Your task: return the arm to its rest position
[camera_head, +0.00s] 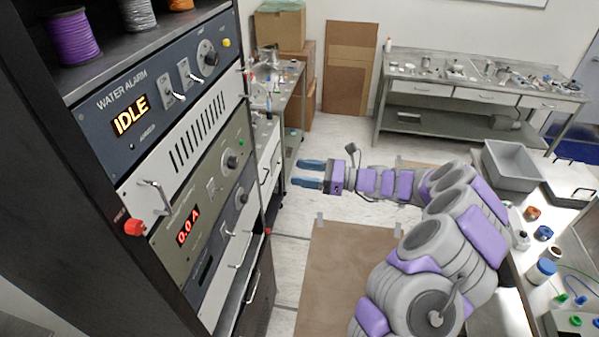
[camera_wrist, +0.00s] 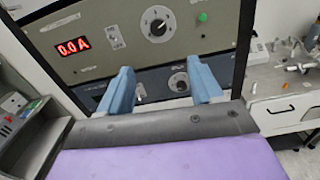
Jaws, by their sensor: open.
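My gripper (camera_head: 310,174) is at the end of my outstretched purple and grey arm, in the middle of the head view. Its blue fingers point left toward the instrument rack (camera_head: 198,160) and are apart with nothing between them. In the wrist view the two blue fingers of my gripper (camera_wrist: 160,92) stand open in front of the rack panel (camera_wrist: 120,50). That panel has a red "0.0 A" display and a dial. In the head view the fingers are clear of the rack's front.
The rack's "IDLE" display (camera_head: 131,117) is lit, with a red knob (camera_head: 134,227) below. A workbench with a grey bin (camera_head: 513,166) and small bottles stands at the right, close to my arm. A metal table (camera_head: 440,60) is at the back. Brown floor panel (camera_head: 345,265) lies between.

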